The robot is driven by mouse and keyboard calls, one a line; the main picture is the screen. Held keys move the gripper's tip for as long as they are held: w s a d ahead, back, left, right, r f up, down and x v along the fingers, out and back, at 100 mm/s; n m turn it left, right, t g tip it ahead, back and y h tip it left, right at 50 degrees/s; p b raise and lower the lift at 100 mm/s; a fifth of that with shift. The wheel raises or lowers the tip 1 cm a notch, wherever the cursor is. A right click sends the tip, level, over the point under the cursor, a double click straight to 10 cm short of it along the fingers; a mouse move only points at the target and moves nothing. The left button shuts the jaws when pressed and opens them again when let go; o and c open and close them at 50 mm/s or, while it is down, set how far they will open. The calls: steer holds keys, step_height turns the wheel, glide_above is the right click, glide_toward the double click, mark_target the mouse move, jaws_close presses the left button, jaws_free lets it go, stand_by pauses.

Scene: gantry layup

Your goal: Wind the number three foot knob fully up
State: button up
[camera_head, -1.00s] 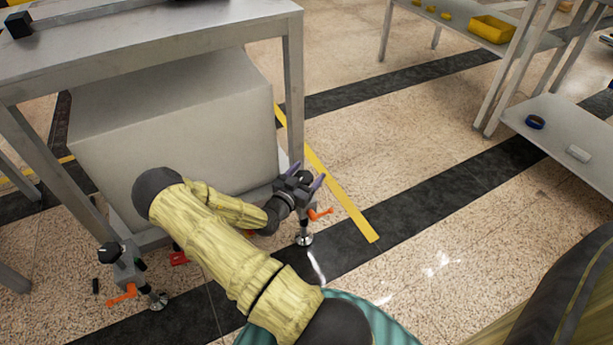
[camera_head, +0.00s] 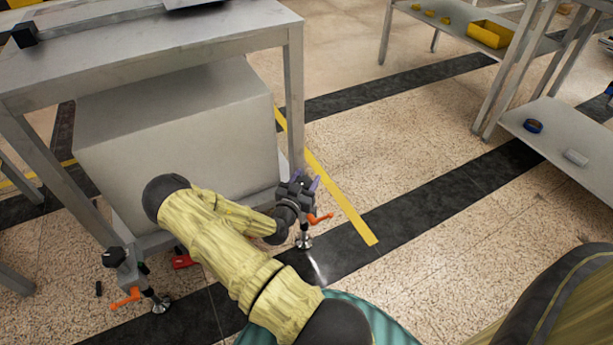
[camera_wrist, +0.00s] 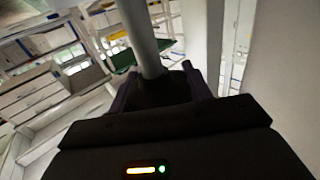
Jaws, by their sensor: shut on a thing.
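My gripper (camera_head: 306,181) is at the right front foot of the metal stand, with its purple fingers around that foot's dark knob, which it mostly hides in the head view. In the wrist view the dark knob (camera_wrist: 163,90) sits between the two purple fingers, with a grey post beyond it. The jaws are shut on the knob. Below them are the foot's orange lever (camera_head: 319,218) and its round metal pad (camera_head: 304,242) on the floor. A second foot with a black knob (camera_head: 114,256) stands at the left. I see no number on either foot.
The metal stand (camera_head: 150,62) rises over a large grey block (camera_head: 180,150) just behind my gripper. A red object (camera_head: 182,261) lies between the feet. A shelf unit (camera_head: 560,135) stands at the right. The floor between is clear.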

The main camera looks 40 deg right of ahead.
steer(key=n+t+y+p, duration=0.2)
steer(key=p, duration=0.1)
steer(key=n+t+y+p, duration=0.4)
steer(key=t+p, duration=0.1)
steer(key=shift+w+a+r+p, duration=0.25)
steer(key=shift+a+r+p, duration=0.05)
steer(key=n+t+y+p, duration=0.1)
steer(key=n+y+p, duration=0.1)
steer(key=y, duration=0.1)
steer(key=shift+w+a+f+t+p, duration=0.1)
steer(key=shift+w+a+t+p, duration=0.05)
steer(key=shift+t+p, duration=0.25)
steer(key=shift+w+a+f+n+t+y+p, duration=0.15)
steer(key=shift+n+t+y+p, duration=0.25)
steer(key=shift+n+y+p, duration=0.4)
steer(key=o, duration=1)
